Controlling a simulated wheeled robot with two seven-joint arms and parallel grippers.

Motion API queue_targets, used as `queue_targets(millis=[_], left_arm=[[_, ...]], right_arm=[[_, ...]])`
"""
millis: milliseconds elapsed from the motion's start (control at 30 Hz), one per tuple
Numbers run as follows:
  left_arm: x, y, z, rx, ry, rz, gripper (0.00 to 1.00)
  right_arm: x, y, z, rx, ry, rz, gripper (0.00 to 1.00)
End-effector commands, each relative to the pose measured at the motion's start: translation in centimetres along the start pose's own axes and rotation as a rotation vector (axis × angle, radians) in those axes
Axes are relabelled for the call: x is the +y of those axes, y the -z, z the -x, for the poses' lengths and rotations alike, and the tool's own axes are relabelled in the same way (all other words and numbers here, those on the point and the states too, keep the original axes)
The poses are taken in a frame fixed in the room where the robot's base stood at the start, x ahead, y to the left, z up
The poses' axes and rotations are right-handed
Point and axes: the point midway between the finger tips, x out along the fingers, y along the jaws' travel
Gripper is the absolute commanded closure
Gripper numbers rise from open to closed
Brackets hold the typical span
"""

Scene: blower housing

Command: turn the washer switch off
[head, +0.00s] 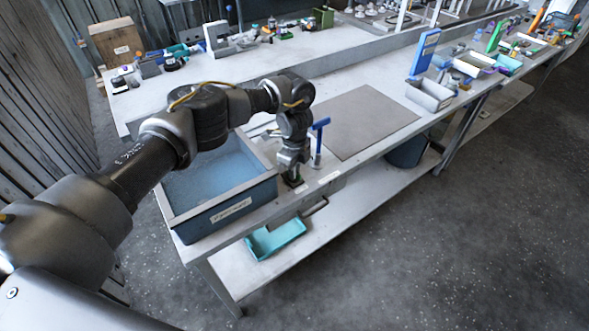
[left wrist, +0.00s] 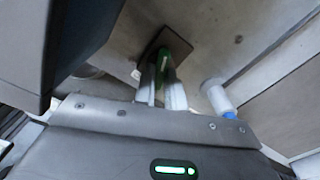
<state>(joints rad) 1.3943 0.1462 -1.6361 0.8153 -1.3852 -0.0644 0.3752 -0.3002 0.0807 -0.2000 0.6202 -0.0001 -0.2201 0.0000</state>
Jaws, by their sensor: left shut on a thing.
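The washer is a dark blue basin (head: 222,212) with a labelled front, at the near left end of the bench in the head view. The washer switch shows in the left wrist view as a green lever (left wrist: 178,52) on a dark square plate (left wrist: 153,42). My left gripper (head: 293,178) points down at the bench just right of the basin. In the left wrist view its fingers (left wrist: 160,90) are closed on the green lever. The fingers hide part of the lever, so its exact tilt is hard to tell. My right gripper is in neither view.
A blue T-handled tool (head: 319,140) stands upright close to the right of my left gripper. A flat grey mat (head: 365,120) lies on the bench further right. A teal tray (head: 274,238) sits on the lower shelf. The basin wall (left wrist: 65,40) is close beside the gripper.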

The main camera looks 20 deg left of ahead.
Motion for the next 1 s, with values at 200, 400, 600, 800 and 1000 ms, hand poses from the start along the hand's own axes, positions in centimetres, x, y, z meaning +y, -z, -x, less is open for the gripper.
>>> queue_targets(millis=[200, 400, 600, 800, 1000], left_arm=[[-0.08, -0.04, 0.08, -0.001, 0.002, 0.094, 1.00], [-0.06, -0.04, 0.06, -0.001, 0.001, 0.133, 1.00], [-0.08, -0.05, 0.06, -0.001, 0.001, 0.143, 1.00], [-0.09, -0.05, 0.06, -0.001, 0.002, 0.143, 1.00], [-0.08, -0.04, 0.05, -0.001, 0.002, 0.142, 0.69]], right_arm=[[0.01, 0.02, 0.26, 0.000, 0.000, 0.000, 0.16], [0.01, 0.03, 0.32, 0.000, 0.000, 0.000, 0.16], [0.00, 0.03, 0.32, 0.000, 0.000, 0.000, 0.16], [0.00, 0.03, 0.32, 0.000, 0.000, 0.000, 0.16], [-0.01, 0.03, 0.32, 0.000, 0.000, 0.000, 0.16]])
